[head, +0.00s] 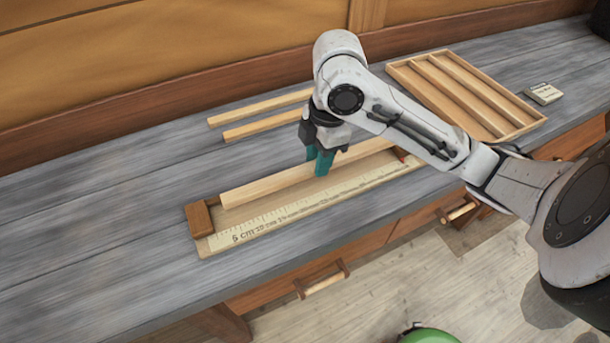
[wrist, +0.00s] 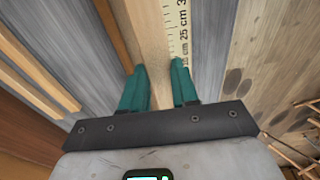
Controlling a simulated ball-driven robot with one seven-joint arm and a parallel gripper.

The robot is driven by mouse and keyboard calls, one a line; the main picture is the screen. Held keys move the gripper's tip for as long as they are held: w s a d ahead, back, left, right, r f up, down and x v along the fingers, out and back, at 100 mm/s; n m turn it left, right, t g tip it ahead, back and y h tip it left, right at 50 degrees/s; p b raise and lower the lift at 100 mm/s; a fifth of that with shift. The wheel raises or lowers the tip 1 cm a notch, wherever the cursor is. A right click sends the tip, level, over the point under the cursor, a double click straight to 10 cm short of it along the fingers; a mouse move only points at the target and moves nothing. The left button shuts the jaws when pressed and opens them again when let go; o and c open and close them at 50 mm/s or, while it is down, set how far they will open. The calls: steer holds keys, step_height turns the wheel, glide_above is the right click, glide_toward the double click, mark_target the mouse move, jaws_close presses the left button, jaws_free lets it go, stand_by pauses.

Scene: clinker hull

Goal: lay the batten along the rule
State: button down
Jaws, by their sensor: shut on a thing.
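The batten (head: 258,187) is a long pale wood strip running lengthwise beside the printed scale of the rule (head: 290,213). Its left end is close to the brown block at the rule's left end. My gripper (head: 320,164) is shut on the batten near its middle, its teal fingers reaching down around it. In the wrist view the batten (wrist: 146,35) runs between my fingers (wrist: 160,85), with the rule's scale (wrist: 177,30) alongside to the right. I cannot tell whether the batten rests fully on the rule's board. My fingers and arm hide part of it.
Brown blocks stand at the rule's left end (head: 198,219) and right end (head: 408,158). Two loose strips (head: 262,107) (head: 262,128) lie behind. A slotted wooden tray (head: 465,95) and a small card block (head: 544,93) are at the right. The bench's left is clear.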

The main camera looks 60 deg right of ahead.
mark_target(303, 185)
steer(key=w+f, duration=0.2)
steer(key=f, duration=0.1)
steer(key=shift+w+a, duration=0.2)
steer(key=shift+w+f, duration=0.2)
steer(key=shift+f, duration=1.55)
steer(key=shift+f, duration=0.2)
steer(key=c, duration=1.1)
jaws_free()
steer(key=shift+r, duration=0.1)
steer(key=shift+r, duration=0.1)
steer(key=r, duration=0.8)
steer(key=d+r+p, duration=0.1)
steer(key=r, duration=0.3)
steer(key=shift+s, duration=0.4)
